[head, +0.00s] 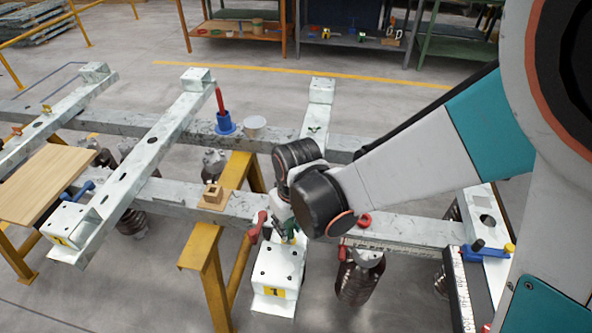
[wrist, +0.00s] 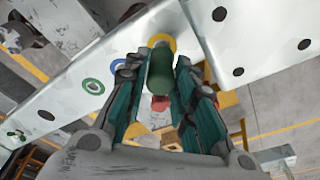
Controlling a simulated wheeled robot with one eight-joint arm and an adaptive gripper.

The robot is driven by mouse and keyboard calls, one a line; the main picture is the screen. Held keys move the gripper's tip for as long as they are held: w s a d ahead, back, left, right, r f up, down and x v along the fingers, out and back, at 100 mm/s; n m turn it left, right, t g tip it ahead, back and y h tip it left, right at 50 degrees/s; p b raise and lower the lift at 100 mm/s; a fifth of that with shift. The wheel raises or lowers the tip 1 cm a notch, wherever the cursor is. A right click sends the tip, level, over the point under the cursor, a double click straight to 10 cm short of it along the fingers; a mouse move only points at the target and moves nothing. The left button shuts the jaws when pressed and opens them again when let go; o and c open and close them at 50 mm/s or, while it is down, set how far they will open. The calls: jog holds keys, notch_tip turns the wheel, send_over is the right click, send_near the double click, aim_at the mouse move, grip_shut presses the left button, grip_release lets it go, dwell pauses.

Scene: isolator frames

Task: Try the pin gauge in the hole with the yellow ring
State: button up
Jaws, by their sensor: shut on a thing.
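My gripper (wrist: 160,78) is shut on the pin gauge (wrist: 159,72), whose dark green part lies between the teal fingers, with a red part (wrist: 160,104) below it in the wrist view. The yellow ring (wrist: 167,38) is on the pale steel beam, just past the green end, which overlaps it in the picture. I cannot tell whether the pin is in the hole. A blue ring (wrist: 118,65) and a green ring (wrist: 93,86) lie farther left along the beam. In the head view my gripper (head: 284,228) is over a white end block (head: 278,268), and the hole is hidden.
A blue holder with a red stick (head: 222,122) and a pale cup (head: 255,125) stand on the rear beam. A wooden block (head: 213,194) sits left of my gripper. A red ring (head: 364,220) lies to its right. A wooden board (head: 45,185) is far left.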

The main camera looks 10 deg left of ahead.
jog(key=shift+f+b, duration=0.6)
jog(key=shift+f, duration=0.75)
dwell(0.5)
jog(key=shift+r, duration=0.15)
dwell(0.3)
jog(key=shift+r+p, duration=2.8)
jog(key=shift+r, duration=0.85)
